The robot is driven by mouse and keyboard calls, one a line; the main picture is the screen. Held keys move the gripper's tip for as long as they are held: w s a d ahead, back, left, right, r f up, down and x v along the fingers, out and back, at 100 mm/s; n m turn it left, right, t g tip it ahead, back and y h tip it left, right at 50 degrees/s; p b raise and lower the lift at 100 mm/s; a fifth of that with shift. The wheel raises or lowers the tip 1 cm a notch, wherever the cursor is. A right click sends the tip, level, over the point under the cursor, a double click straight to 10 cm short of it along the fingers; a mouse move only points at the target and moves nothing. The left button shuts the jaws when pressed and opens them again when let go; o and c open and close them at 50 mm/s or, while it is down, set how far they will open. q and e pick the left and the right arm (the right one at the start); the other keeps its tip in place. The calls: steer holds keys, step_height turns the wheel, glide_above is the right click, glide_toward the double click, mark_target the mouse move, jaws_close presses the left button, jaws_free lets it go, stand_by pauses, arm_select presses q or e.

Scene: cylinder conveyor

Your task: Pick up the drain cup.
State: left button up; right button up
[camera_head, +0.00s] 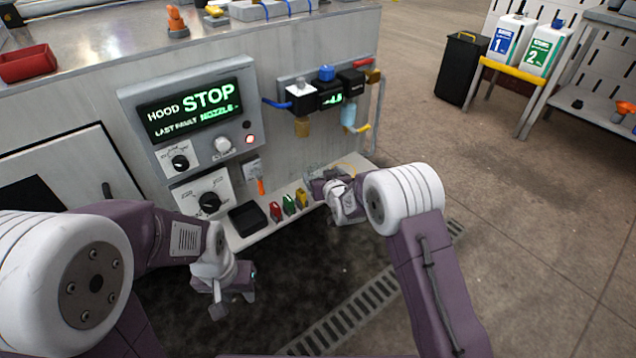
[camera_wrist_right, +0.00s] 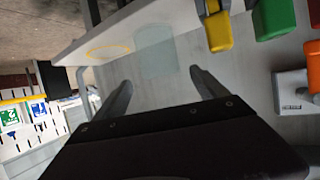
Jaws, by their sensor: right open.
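A clear, faintly bluish cup (camera_wrist_right: 155,55), which looks like the drain cup, is on the pale shelf in the right wrist view. In the head view it shows only faintly (camera_head: 313,172), partly behind my right gripper. My right gripper (camera_head: 328,186) is at the right end of the shelf. In the wrist view its two fingers (camera_wrist_right: 163,88) are spread and empty, with the cup ahead between them. I cannot tell if they touch it. My left gripper (camera_head: 233,303) hangs low in front of the cabinet, its fingertips apart and empty.
Red, green and yellow tags (camera_head: 289,204) and a black tray (camera_head: 248,219) are on the shelf (camera_head: 238,240) left of the cup. A yellow ring (camera_wrist_right: 108,51) is marked beside the cup. The filter unit (camera_head: 327,92) hangs above.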

mark_target(316, 167)
steer(key=b+x, duration=0.3)
steer(key=x, duration=0.1)
steer(key=shift+w+a+f, duration=0.1)
steer(key=shift+f, duration=0.2)
steer(key=shift+w, duration=0.25)
steer(key=shift+r, duration=0.1)
steer(key=shift+c, duration=0.3)
steer(key=c, duration=1.4)
